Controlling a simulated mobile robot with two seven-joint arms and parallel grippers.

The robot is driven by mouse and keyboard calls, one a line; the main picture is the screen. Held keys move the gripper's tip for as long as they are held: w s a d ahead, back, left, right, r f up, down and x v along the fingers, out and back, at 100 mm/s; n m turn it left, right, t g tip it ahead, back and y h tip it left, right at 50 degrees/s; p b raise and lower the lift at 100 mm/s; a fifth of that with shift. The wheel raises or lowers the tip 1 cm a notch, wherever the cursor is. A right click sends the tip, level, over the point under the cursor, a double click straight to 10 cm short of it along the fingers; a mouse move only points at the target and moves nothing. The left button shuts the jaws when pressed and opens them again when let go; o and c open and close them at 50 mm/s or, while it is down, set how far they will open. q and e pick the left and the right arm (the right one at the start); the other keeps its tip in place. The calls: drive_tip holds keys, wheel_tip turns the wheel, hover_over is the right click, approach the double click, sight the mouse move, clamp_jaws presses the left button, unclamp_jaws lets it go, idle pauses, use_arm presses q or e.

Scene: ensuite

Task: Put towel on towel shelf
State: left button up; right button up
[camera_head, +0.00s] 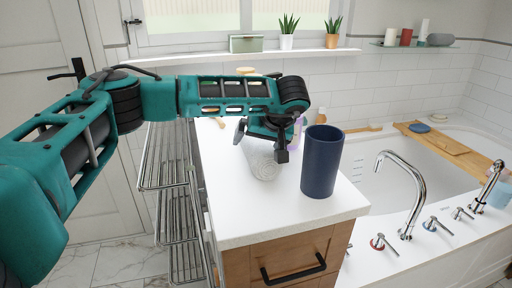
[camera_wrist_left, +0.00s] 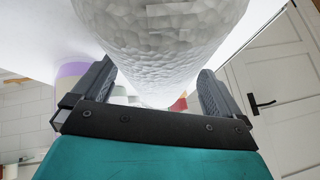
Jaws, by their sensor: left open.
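A white, bumpy-textured cylinder (camera_head: 263,162) stands on the white countertop under my left gripper (camera_head: 262,143); I cannot tell for sure whether it is the rolled towel. In the left wrist view, this white cylinder (camera_wrist_left: 160,45) fills the top middle, between and beyond the fingers of my left gripper (camera_wrist_left: 152,95). The gripper is open, with a finger on each side and visible gaps, not closed on it. A wire rack with several tiers (camera_head: 168,165), likely the towel shelf, stands left of the counter; its bars look empty. My right gripper is out of view.
A tall dark blue cylinder (camera_head: 321,162) stands close to the right of the gripper on the countertop (camera_head: 240,225). Small bottles stand behind. A bathtub with a curved tap (camera_head: 405,190) lies to the right. A door (camera_head: 60,120) is at left.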

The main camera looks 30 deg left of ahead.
use_arm(q)
drive_tip(key=c, duration=1)
drive_tip(key=shift+c, duration=0.2)
